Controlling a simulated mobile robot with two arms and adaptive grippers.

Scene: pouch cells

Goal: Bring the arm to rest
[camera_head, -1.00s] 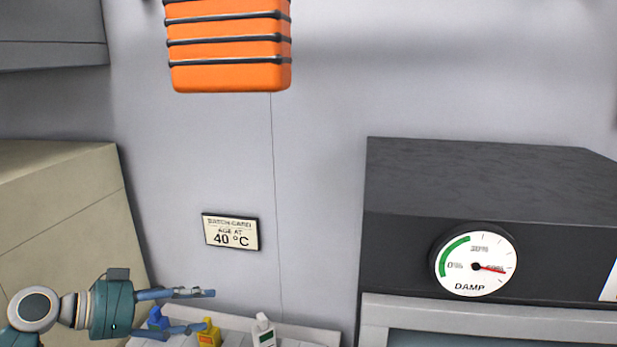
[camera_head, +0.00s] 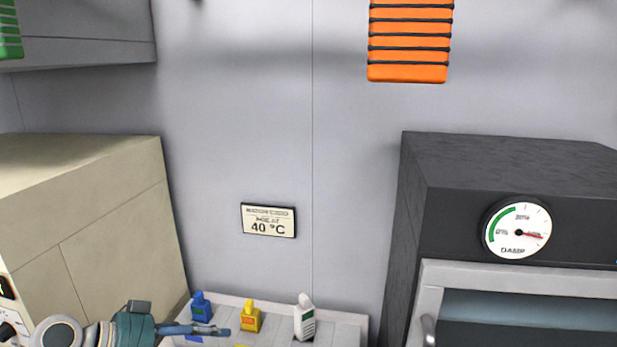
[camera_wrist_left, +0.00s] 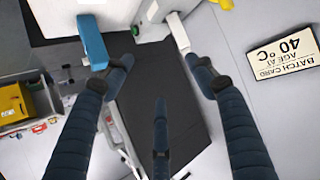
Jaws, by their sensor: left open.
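My left gripper (camera_head: 205,331) comes in at the lower left of the head view, low in front of a pale tray. A blue bottle-like item (camera_head: 201,307), a yellow one (camera_head: 250,317) and a white one (camera_head: 304,318) stand in a row on the tray (camera_head: 345,325), just behind and right of the fingers. My right gripper is not in view.
A beige cabinet (camera_head: 105,235) stands at left and a black cabinet (camera_head: 500,170) with a DAMP gauge (camera_head: 516,229) at right. A batch card (camera_head: 268,220) reading 40 °C is on the wall. An orange ribbed object (camera_head: 409,45) is at the top. Clear wall lies between.

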